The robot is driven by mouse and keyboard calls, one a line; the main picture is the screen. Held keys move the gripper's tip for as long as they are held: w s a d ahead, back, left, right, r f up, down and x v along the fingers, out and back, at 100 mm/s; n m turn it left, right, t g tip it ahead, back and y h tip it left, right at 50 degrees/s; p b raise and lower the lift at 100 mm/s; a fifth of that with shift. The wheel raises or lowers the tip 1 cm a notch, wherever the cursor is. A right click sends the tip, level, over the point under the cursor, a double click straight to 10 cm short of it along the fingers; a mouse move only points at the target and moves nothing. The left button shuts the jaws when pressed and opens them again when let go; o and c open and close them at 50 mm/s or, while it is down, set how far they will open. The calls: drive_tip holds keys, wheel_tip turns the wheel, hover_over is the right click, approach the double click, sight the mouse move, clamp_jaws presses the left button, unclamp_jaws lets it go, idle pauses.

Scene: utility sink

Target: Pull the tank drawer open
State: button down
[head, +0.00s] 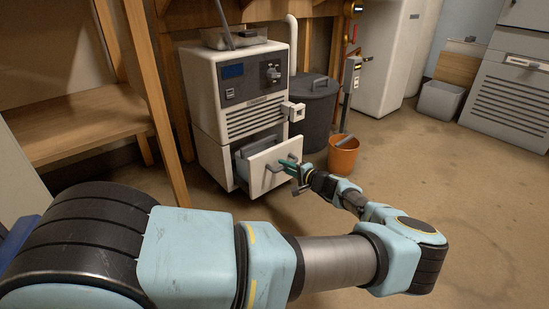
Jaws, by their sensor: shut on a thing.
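The tank drawer (257,178) is at the bottom of a white dehumidifier-like appliance (215,105) in the head view. The drawer stands partly pulled out, and its grey inside shows behind the white front. My arm reaches in from the right of the drawer. The fingers hide part of the handle.
An orange bucket (343,158) stands right of the drawer, close to my wrist. A dark lidded bin (317,112) is behind it. A wooden post (158,110) and bench (75,125) are on the left. The floor (470,190) at right is clear.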

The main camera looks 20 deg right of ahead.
drive_tip(key=shift+f+v, duration=0.2)
drive_tip(key=shift+v, duration=0.75)
drive_tip(key=shift+f+v, duration=0.2)
drive_tip(key=shift+v, duration=0.75)
drive_tip(key=shift+f+v, duration=0.2)
drive_tip(key=shift+v, duration=0.75)
drive_tip(key=shift+s, duration=0.1)
drive_tip(key=c, duration=0.8)
unclamp_jaws()
drive_tip(key=p+v, duration=0.4)
drive_tip(key=v, duration=0.6)
drive_tip(key=shift+s+d, duration=0.25)
drive_tip(key=shift+s, duration=0.1)
drive_tip(key=shift+r, duration=0.1)
